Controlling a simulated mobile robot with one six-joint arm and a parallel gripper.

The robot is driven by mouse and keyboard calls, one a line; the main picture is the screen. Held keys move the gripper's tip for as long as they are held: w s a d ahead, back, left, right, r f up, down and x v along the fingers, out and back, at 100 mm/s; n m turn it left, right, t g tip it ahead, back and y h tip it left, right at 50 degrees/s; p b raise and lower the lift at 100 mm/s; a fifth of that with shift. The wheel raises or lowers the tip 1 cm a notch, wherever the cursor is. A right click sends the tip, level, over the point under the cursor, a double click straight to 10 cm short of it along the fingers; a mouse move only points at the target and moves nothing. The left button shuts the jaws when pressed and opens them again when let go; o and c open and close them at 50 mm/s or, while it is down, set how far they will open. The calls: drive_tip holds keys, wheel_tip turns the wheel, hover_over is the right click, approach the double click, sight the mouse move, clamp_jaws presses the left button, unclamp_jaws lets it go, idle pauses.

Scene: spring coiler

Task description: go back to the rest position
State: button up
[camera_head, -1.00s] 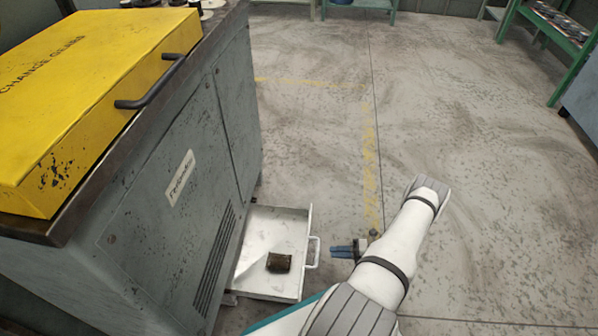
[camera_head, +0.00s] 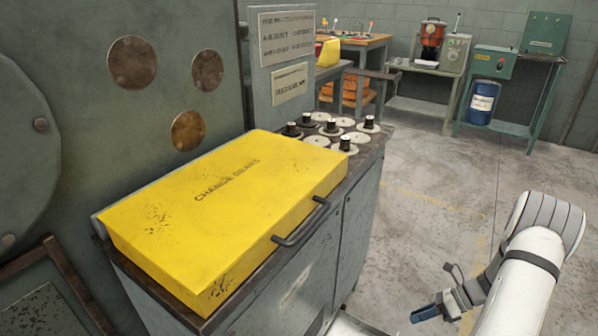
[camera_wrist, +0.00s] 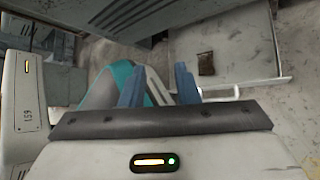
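My gripper (camera_head: 424,313) has blue fingers and hangs at the lower right in the head view, just right of the grey cabinet. In the wrist view my gripper (camera_wrist: 158,85) shows its two blue fingers apart with nothing held between them; a teal and white part of my own body shows behind the gap. My arm's white link and grey joint stand at the right of the head view.
The grey cabinet (camera_head: 352,228) carries a yellow "CHANGE GEARS" cover (camera_head: 225,210) with a handle, and several gears (camera_head: 330,130). A white tray (camera_wrist: 245,35) holding a dark brown block (camera_wrist: 206,63) lies beside the gripper. The floor (camera_head: 425,170) behind is clear.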

drive_tip(key=s+a+r+n+g+h+p, duration=0.15)
drive_tip(key=a+r+n+p, duration=0.25)
drive_tip(key=r, duration=0.7)
drive_tip(key=a+r+n+h+p, duration=0.25)
drive_tip(key=r+n, duration=0.25)
drive_tip(key=r, duration=0.5)
drive_tip(key=s+a+r+n+g+h+p, duration=0.15)
drive_tip(key=a+r+n+p, duration=0.3)
drive_tip(key=r, duration=0.65)
drive_tip(key=s+a+r+n+t+h+p, duration=0.2)
drive_tip(key=s+a+r+n+p, duration=0.2)
drive_tip(key=r, duration=0.7)
drive_tip(key=s+a+r+n+t+h+p, duration=0.3)
drive_tip(key=s+r+n+p, duration=0.5)
drive_tip(key=r, duration=0.4)
drive_tip(key=shift+s+a+n, duration=0.45)
drive_tip(key=shift+a+n, duration=0.25)
drive_tip(key=shift+n, duration=0.15)
